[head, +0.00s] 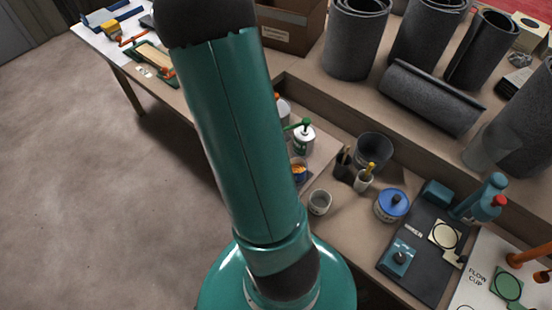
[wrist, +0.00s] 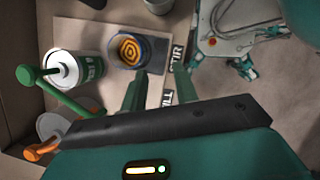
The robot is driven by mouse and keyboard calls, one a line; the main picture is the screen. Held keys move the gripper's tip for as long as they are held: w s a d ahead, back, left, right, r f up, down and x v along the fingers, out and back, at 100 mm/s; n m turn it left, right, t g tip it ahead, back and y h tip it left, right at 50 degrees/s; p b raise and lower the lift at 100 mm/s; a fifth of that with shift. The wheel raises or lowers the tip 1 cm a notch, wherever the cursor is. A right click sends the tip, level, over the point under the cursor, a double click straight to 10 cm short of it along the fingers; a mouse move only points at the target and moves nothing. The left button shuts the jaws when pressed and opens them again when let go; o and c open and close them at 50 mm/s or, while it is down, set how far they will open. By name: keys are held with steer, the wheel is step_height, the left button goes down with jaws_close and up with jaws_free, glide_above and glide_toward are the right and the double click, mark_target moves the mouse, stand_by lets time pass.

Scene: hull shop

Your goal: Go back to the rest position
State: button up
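My gripper (wrist: 160,75) shows in the wrist view with its two green fingers apart and nothing visible between them. The fingertips are over a light board with the labels STIR and TILT, just below and right of a dark-rimmed cup (wrist: 130,48) with an orange spiral inside. A white bottle with a green pump (wrist: 67,68) stands left of the cup. In the head view my teal arm runs down the middle and the gripper is out of sight. The bottle (head: 304,142) and the cup (head: 299,170) show just right of the arm.
A grey tin (head: 320,203), brush pots (head: 363,181) and a blue-lidded can (head: 392,206) stand on the bench. Grey rolls (head: 430,97) and a cardboard box (head: 290,25) are behind. An orange-pump container (wrist: 50,135) sits lower left in the wrist view. Open floor (head: 90,200) lies left.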

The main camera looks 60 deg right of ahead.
stand_by(0.5)
steer(key=w+a+r+m+t, duration=0.1)
steer(key=w+a+r+t, duration=0.2)
steer(key=w+a+r, duration=0.4)
steer(key=w+a+r+m+t, duration=0.15)
steer(key=w+a+r, duration=0.25)
steer(key=a+r, duration=0.45)
steer(key=s+a+r+t, duration=0.1)
steer(key=a+r+t, duration=0.1)
steer(key=a+r, duration=0.4)
steer(key=s+a+r+t+y, duration=0.1)
steer(key=s+a+r+t, duration=0.1)
steer(key=a+r, duration=0.5)
steer(key=shift+s+a+r+t, duration=0.15)
steer(key=shift+a+r+t, duration=0.15)
steer(key=shift+r+t, duration=0.4)
steer(key=shift+d, duration=0.15)
